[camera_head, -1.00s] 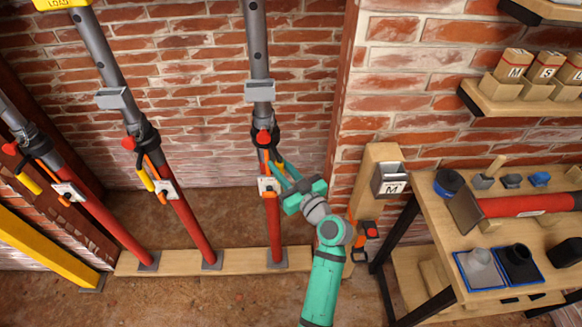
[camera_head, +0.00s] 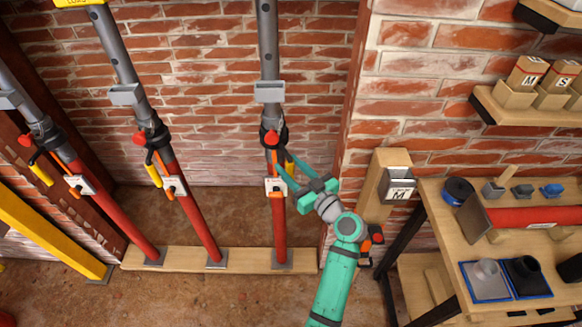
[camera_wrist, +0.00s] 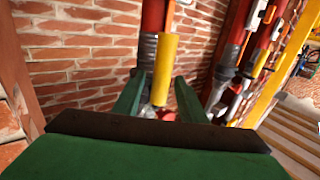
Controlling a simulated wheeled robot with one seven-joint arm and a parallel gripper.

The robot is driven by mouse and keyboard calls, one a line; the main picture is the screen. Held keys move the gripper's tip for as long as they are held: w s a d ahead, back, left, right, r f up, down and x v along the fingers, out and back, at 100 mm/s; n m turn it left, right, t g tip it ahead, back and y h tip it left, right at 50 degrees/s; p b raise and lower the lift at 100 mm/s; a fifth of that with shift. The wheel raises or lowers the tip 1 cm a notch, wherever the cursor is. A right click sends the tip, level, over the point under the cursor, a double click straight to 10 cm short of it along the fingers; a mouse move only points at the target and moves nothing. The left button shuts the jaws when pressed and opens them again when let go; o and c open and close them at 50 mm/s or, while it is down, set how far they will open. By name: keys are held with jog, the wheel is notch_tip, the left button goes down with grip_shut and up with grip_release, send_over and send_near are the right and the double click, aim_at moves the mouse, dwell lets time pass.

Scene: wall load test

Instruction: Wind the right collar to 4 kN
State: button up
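The right prop is a grey tube in a red lower tube, with a black collar (camera_head: 273,137) and a red knob. My gripper (camera_head: 281,166) is at that handle, reaching in from the right. In the wrist view, the yellow handle (camera_wrist: 166,68) stands between my two green fingers (camera_wrist: 160,85). Small gaps seem to show on both sides, so the fingers look open around it. A white gauge plate (camera_head: 277,187) sits on the red tube below; its reading is too small to tell.
Two similar props with collars (camera_head: 150,138) (camera_head: 45,135) stand to the left on a wooden sole board (camera_head: 190,258).

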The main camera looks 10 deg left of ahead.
jog(key=shift+d, duration=0.1)
jog(key=v, duration=1)
jog(key=shift+s+d, duration=0.2)
jog(key=shift+s, duration=0.05)
jog(key=s+f+m+t+h, duration=0.1)
jog(key=s+f+m+h, duration=0.45)
jog(key=f, duration=0.65)
jog(key=s+d+f+m+h, duration=0.1)
jog(key=s+f+m+h, duration=0.1)
jog(key=s+f+h, duration=0.3)
jog(key=s+d+f+m, duration=0.2)
jog(key=s+f, duration=0.1)
jog(key=s, duration=0.4)
jog(key=s+r+t+h, duration=0.1)
jog(key=s+r, duration=0.4)
jog(key=s, duration=0.6)
jog(key=s+r+h, duration=0.1)
jog(key=s+r, duration=0.4)
jog(key=s, duration=0.6)
jog(key=shift+a+r+t, duration=0.2)
jog(key=shift+a+t, duration=0.2)
jog(key=shift+a, duration=0.1)
